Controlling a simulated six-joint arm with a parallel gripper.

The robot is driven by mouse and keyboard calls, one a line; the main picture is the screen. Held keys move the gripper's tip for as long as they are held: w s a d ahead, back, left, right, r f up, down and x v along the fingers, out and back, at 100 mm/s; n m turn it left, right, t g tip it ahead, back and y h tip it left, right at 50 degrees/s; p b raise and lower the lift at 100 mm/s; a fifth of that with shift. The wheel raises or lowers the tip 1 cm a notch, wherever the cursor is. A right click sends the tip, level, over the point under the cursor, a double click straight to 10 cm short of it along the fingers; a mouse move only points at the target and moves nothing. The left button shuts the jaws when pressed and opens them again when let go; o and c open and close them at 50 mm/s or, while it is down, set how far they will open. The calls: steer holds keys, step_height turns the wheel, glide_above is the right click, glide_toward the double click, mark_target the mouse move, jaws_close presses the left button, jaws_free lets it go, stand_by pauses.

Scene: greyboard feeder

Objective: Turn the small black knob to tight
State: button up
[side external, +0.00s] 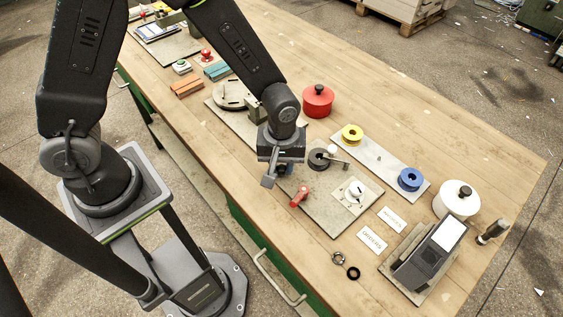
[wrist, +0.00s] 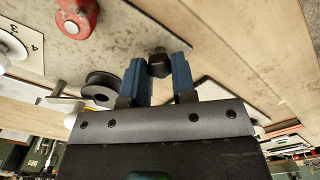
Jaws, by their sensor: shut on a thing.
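The small black knob (wrist: 159,63) shows in the wrist view between the blue fingers of my gripper (wrist: 157,72). My gripper is shut on it. In the side external view my gripper (side external: 279,176) is low over the grey board (side external: 325,212), left of the red lever (side external: 300,196). The knob is hidden there behind my gripper. I cannot read any tight mark by the knob.
A white dial (side external: 353,192) is on the same board, with a dark disc (side external: 318,158) behind the lever. A grey device (side external: 430,253) stands front right.

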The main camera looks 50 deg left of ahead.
mark_target(281, 167)
steer(key=n, duration=0.5)
steer(key=shift+n, duration=0.3)
steer(key=n, duration=0.5)
steer(key=shift+n, duration=0.4)
steer(key=o, duration=0.9)
steer(key=shift+o, duration=0.2)
steer(key=shift+r, duration=0.1)
step_height(281, 167, up, 14)
